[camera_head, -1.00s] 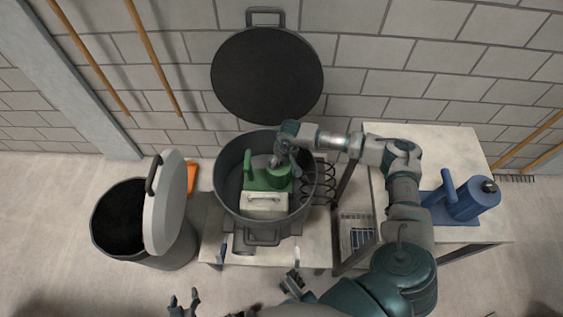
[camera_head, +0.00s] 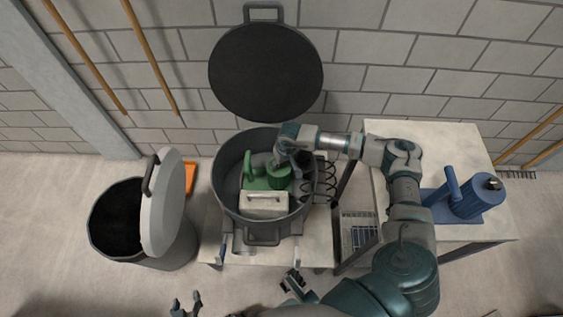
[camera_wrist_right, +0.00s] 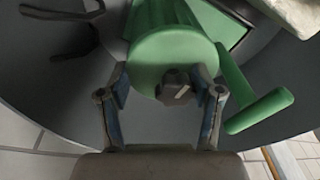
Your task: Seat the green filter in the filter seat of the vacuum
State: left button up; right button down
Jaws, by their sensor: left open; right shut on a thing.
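The green filter (camera_head: 279,177), a ribbed cylinder with a side handle, is inside the open grey vacuum drum (camera_head: 228,170). My right gripper (camera_head: 281,158) reaches into the drum from the right and is shut on the filter's dark end knob. The right wrist view shows its fingers (camera_wrist_right: 163,92) on either side of this knob, with the green filter (camera_wrist_right: 180,48) beyond. The filter seat cannot be made out, and I cannot tell whether the filter touches anything beneath it. My left gripper (camera_head: 186,304) is open and empty at the bottom edge, away from the drum.
A pale block with a handle (camera_head: 264,204) sits in the drum's front. The round dark lid (camera_head: 266,75) stands open behind. A bin of black material (camera_head: 115,222) with a tilted lid is left. A blue filter-like unit (camera_head: 470,198) stands on the right table (camera_head: 430,145).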

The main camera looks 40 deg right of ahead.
jog(key=shift+f, duration=0.3)
jog(key=shift+c, duration=0.6)
grip_release()
notch_tip(320, 180, up, 12)
jog(key=s, duration=0.1)
jog(key=shift+s+d+f, duration=0.15)
jog(key=shift+s+d, duration=0.1)
jog(key=shift+s, duration=0.05)
